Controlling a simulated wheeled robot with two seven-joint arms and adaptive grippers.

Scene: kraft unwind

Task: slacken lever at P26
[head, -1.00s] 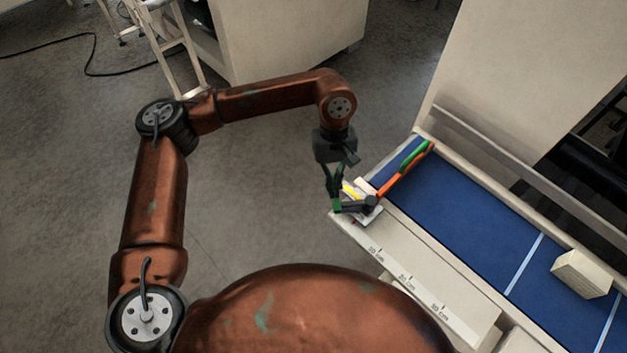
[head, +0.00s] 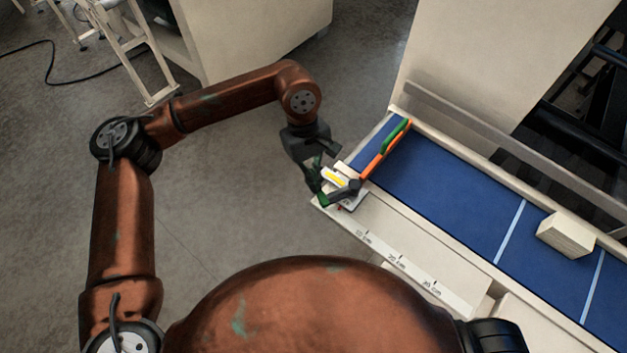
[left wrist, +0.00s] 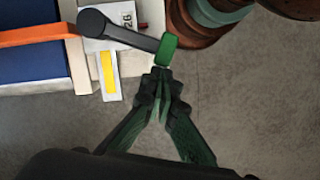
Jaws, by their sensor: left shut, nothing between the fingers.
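The lever (left wrist: 128,32) is a dark arm on a round pivot with a green tip, mounted on a plate at the left end of the bench. The plate (left wrist: 126,13) carries a label of which "26" is readable. The lever also shows in the head view (head: 343,192). My left gripper (left wrist: 161,73) is shut and empty, its fingertips just beside the lever's green end; I cannot tell whether they touch. In the head view my left gripper (head: 318,188) is beside the plate, partly overlapping the lever. My right gripper is not in view.
A yellow strip in a white holder (left wrist: 108,73) sits beside the lever. An orange bar with a green part (head: 385,150) lies across the blue bench surface (head: 450,185). A pale block (head: 565,236) stands further right. Grey floor is open left of the bench.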

